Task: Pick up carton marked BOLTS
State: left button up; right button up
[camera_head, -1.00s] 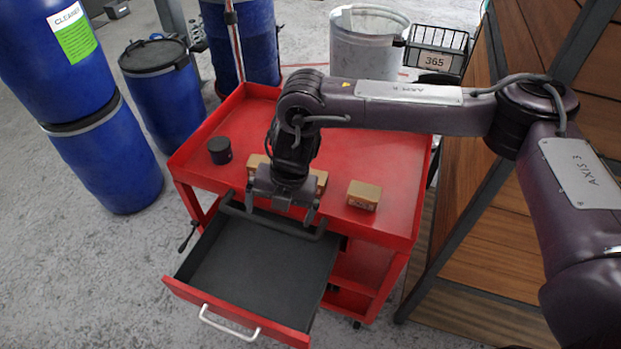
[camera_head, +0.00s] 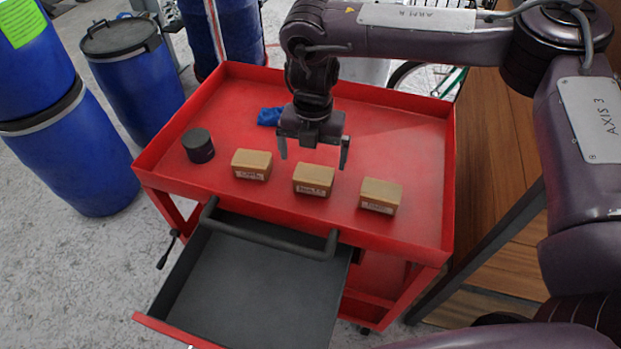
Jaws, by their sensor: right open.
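Three small tan cartons stand in a row along the front of the red cart top: a left carton (camera_head: 252,164), a middle carton (camera_head: 314,180) and a right carton (camera_head: 381,196). Each has a pale label on its front face; the print is too small to read surely, so I cannot tell which is marked BOLTS. My right gripper (camera_head: 314,158) is open and empty, pointing down just behind and above the middle carton. Its fingers spread to either side of that carton's back; I cannot tell whether they touch it. My left gripper is out of view.
The red cart (camera_head: 400,135) has a raised rim and a front handle (camera_head: 268,232). Its dark drawer (camera_head: 255,285) is pulled open. A black round tub (camera_head: 198,146) and a blue item (camera_head: 269,116) are on top. Blue drums (camera_head: 135,80) stand left; wooden panelling (camera_head: 500,150) is right.

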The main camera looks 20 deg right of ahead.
aim_at(314, 173)
jog(key=shift+w+f, duration=0.15)
jog(key=shift+f, duration=0.45)
jog(key=shift+s+f, duration=0.2)
jog(key=shift+f, duration=0.55)
jog(key=f, duration=0.5)
jog(key=shift+w+d+p, duration=0.2)
jog(key=shift+w+p, duration=0.05)
jog(key=shift+p, duration=0.05)
jog(key=shift+c, duration=0.3)
jog(key=c, duration=1)
jog(key=shift+c, duration=0.2)
jog(key=shift+r, duration=0.1)
